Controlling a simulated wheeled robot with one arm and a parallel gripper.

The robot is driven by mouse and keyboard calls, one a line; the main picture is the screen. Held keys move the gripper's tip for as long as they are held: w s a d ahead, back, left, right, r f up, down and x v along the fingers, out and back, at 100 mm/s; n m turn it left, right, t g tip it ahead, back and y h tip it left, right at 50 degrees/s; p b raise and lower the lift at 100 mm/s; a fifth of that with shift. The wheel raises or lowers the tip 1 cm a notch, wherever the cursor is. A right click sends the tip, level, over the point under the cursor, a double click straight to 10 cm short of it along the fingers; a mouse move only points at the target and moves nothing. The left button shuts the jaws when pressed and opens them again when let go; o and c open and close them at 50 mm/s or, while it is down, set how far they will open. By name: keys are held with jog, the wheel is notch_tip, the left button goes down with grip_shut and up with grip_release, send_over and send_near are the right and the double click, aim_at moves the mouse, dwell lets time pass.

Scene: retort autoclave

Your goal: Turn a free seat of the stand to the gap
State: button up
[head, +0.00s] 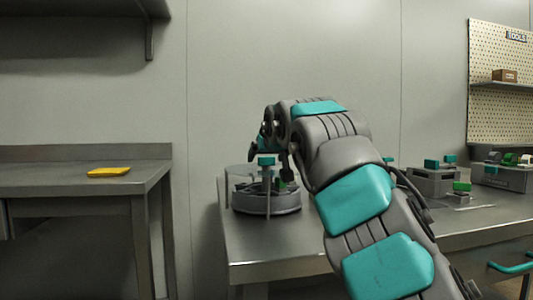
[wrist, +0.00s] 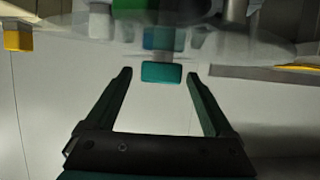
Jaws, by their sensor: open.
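The stand (head: 266,206) is a round grey turntable with a clear curved guard, on the left end of the metal bench. A teal block (head: 266,161) stands above it on its near side. A green part (head: 281,185) shows low within the stand, half hidden. My gripper (wrist: 159,76) is open and empty, at the stand. In the wrist view the teal block (wrist: 161,72) lies between the fingertips, with space on both sides. A green part (wrist: 150,8) is at the top edge behind the clear guard. I cannot tell the seats or the gap apart.
A side table (head: 60,154) with a yellow item (head: 109,172) stands at the left, across a floor gap. Grey fixtures with teal and green blocks (head: 433,180) stand on the bench (head: 290,240) at the right. My arm hides the bench's middle. A pegboard (head: 500,120) is behind.

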jog(key=shift+w+a+f, duration=0.1)
jog(key=shift+w+f, duration=0.05)
jog(key=shift+w, duration=0.1)
jog(key=shift+c, duration=0.3)
grip_shut()
dwell(0.4)
